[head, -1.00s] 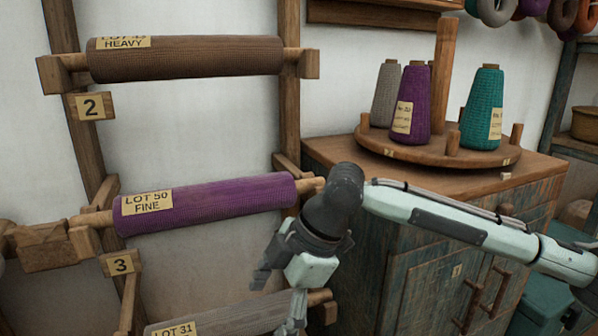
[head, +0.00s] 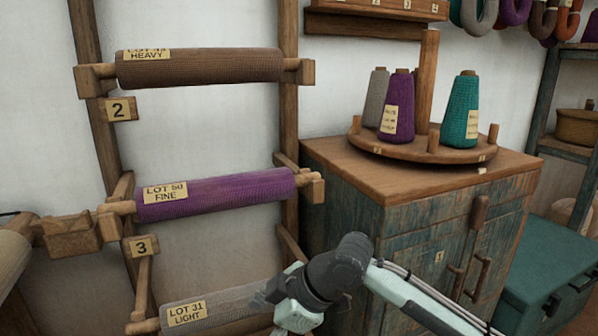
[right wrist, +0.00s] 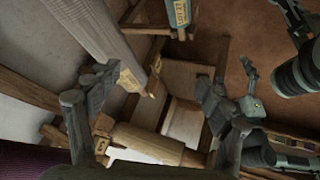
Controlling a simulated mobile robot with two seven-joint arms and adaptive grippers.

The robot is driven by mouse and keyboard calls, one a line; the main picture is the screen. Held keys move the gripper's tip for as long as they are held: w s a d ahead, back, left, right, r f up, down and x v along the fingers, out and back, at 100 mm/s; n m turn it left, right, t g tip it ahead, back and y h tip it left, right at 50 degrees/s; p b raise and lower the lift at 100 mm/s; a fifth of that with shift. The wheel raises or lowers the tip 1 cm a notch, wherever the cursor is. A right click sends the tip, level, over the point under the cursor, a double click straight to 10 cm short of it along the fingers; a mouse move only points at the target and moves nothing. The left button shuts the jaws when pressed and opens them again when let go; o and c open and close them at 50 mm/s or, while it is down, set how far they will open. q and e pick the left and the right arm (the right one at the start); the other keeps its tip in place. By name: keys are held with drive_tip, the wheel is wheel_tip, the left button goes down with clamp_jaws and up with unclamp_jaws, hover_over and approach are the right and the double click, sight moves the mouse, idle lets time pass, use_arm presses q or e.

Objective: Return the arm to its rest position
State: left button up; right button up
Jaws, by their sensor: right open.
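My right arm comes in from the lower right of the head view, its gripper (head: 262,304) pointing left and down, partly cut off by the lower edge. In the right wrist view the two fingers of my right gripper (right wrist: 150,108) stand wide apart with nothing between them. In the head view it is in front of the right end of the pale LOT 31 roll (head: 225,305), below the purple LOT 50 roll (head: 225,193); contact cannot be told.
The brown roll (head: 205,68) lies on the upper rack pegs. A wooden cabinet (head: 400,225) carries a round stand (head: 408,147) with grey, purple (head: 397,112) and teal (head: 460,115) cones. A teal chest (head: 550,265) is at the right. Timber framing (right wrist: 160,145) lies beyond the right fingers.

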drive_tip(key=s+d+f+m+t+h+p, duration=0.2)
drive_tip(key=d+f+m+t+h, duration=0.1)
drive_tip(key=d+f+m, duration=1.05)
use_arm(q)
wheel_tip(320, 180, down, 7)
drive_tip(key=shift+w+d+r+g, duration=0.15)
drive_tip(key=shift+w+r+g, duration=0.05)
drive_tip(key=shift+g, duration=0.1)
use_arm(e)
drive_tip(key=s+d+f+m+g+h, duration=0.1)
drive_tip(key=s+d+f+h, duration=0.2)
drive_tip(key=s+d+f, duration=0.4)
drive_tip(key=s+d+f+m+g+h, duration=0.1)
drive_tip(key=s+d+f, duration=0.6)
drive_tip(key=d, duration=0.7)
drive_tip(key=shift+s+m+g+h, duration=0.3)
drive_tip(key=shift+s+m+h, duration=0.35)
drive_tip(key=shift+s+h, duration=0.4)
drive_tip(key=shift+f, duration=0.1)
